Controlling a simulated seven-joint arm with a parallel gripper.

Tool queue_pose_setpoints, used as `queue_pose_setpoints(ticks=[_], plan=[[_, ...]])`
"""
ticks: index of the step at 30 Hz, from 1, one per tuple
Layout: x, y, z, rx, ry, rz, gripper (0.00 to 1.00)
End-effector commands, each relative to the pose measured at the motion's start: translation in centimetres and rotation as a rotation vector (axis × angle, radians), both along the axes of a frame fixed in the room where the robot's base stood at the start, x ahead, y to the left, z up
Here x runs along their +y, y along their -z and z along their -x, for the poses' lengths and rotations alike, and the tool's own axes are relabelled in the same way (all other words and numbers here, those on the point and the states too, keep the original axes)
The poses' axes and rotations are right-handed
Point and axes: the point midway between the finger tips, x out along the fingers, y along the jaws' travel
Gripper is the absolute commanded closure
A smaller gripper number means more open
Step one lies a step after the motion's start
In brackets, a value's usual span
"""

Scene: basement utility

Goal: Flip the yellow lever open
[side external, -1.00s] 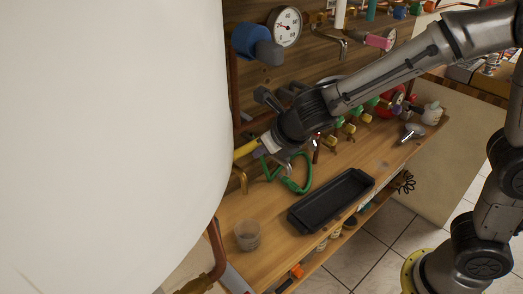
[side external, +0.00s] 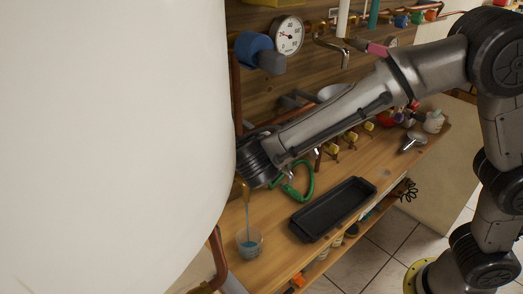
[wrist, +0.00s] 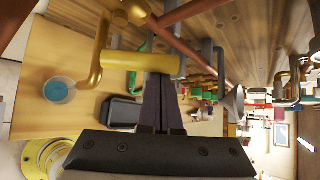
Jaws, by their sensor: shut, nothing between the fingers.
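The yellow lever (wrist: 140,63) lies sideways across the wrist view, beside a brass spout (wrist: 98,55). My gripper (wrist: 161,82) is shut and empty, its fingertips right at the lever's right end; I cannot tell whether they touch. In the side view the lever is hidden behind my wrist and the white tank, and the fingertips are hidden too. A bluish stream runs from the brass spout (side external: 240,188) into a clear cup (side external: 249,243) on the wooden bench. The cup shows blue liquid in the wrist view (wrist: 57,90).
The white tank (side external: 110,140) stands close on the left. A black tray (side external: 333,209) and a green hose loop (side external: 300,190) lie on the bench (side external: 275,250). A blue-handled valve (side external: 252,48) and a gauge (side external: 288,35) are on the wall above, with pipes around the lever.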

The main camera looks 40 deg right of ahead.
Motion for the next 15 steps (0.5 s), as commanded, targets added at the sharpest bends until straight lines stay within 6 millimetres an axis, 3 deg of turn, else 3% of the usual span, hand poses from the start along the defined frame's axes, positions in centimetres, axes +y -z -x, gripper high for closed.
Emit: queue_pose_setpoints(ticks=[9,15], plan=[[1.1,-0.8,0.0,0.001,-0.003,0.261,1.00],[1.6,-1.2,0.0,-0.001,-0.001,0.335,1.00]])
